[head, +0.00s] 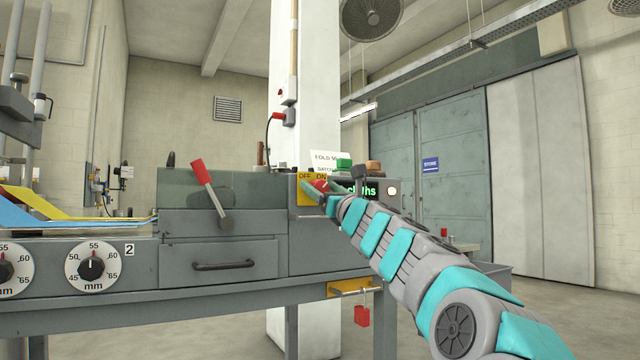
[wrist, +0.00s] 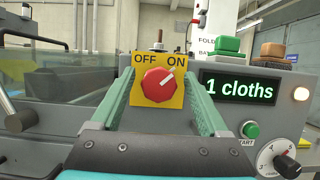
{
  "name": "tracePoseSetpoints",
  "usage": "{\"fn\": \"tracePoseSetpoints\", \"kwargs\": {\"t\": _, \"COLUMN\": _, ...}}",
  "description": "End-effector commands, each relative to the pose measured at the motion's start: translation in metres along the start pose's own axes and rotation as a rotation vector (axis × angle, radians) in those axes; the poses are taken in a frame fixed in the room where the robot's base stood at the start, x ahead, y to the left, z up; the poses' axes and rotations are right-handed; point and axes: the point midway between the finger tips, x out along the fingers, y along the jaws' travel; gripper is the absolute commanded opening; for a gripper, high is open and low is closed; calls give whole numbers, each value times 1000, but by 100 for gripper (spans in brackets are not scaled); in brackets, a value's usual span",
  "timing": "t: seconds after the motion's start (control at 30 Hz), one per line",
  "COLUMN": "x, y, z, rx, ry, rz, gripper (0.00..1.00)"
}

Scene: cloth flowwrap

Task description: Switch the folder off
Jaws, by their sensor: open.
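The folder's switch is a red knob (wrist: 158,87) on a yellow plate (wrist: 142,66) marked OFF at left and ON at right. Its white mark points up and right, toward ON. The knob also shows in the head view (head: 320,184), partly behind my gripper (head: 327,193). In the wrist view, the green fingers of my gripper (wrist: 160,92) are open, one on each side of the knob. I cannot tell whether they touch it. The folder's display (wrist: 238,87) is lit and reads "1 cloths".
Right of the switch are a green START button (wrist: 250,130), a white-capped button (wrist: 300,94) and a dial (wrist: 284,160). Green (wrist: 229,43) and brown (wrist: 268,52) blocks sit on top. A red-handled lever (head: 204,175) stands left. A red padlock (head: 362,316) hangs below.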

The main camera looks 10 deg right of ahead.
Motion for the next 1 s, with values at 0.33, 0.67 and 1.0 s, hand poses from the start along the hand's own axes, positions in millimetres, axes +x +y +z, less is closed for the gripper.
{"fn": "tracePoseSetpoints", "kwargs": {"t": 0.33, "x": 9, "y": 1, "z": 0, "rx": 1, "ry": 0, "rz": 2, "gripper": 78}}
{"fn": "tracePoseSetpoints", "kwargs": {"t": 0.67, "x": 8, "y": 1, "z": 0, "rx": 1, "ry": 0, "rz": 3, "gripper": 57}}
{"fn": "tracePoseSetpoints", "kwargs": {"t": 1.0, "x": 8, "y": 1, "z": 0, "rx": 1, "ry": -1, "rz": 3, "gripper": 19}}
